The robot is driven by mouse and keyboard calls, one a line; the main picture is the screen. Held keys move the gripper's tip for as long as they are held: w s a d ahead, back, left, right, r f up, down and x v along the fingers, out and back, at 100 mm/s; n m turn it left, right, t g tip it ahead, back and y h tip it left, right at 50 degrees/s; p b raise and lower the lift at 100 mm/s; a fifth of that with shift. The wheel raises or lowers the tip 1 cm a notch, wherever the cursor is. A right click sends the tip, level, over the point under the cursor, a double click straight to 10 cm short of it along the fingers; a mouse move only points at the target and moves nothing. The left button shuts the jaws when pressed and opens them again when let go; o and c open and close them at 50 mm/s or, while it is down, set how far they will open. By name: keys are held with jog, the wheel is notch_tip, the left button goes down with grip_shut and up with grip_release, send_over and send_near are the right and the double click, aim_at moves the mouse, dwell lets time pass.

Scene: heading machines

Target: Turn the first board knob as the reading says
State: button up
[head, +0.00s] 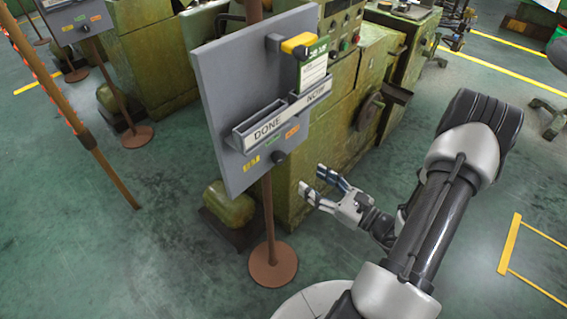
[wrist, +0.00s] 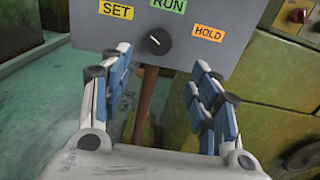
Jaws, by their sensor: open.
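The first board (head: 215,85) is a grey panel on a rusty post. Its dark round knob (head: 279,157) sits near the bottom edge and also shows in the wrist view (wrist: 154,42). Around the knob are a yellow SET label (wrist: 116,9), a green RUN label (wrist: 168,5) and an orange HOLD label (wrist: 208,33). The knob's white mark seems to lie up and left, between SET and RUN. My gripper (wrist: 158,62) is open and empty, its blue-padded fingers short of the knob on either side. It also shows in the head view (head: 312,180).
The board carries trays marked DONE (head: 267,127) and NOW (head: 318,94), a green-topped card (head: 313,68) with print too small to read, and a yellow piece (head: 298,43). A green machine (head: 335,130) stands close behind. Another board (head: 75,17) is at upper left.

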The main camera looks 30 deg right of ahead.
aim_at(282, 160)
jog(key=b+x, duration=0.2)
jog(key=x, duration=1)
jog(key=c, duration=1.1)
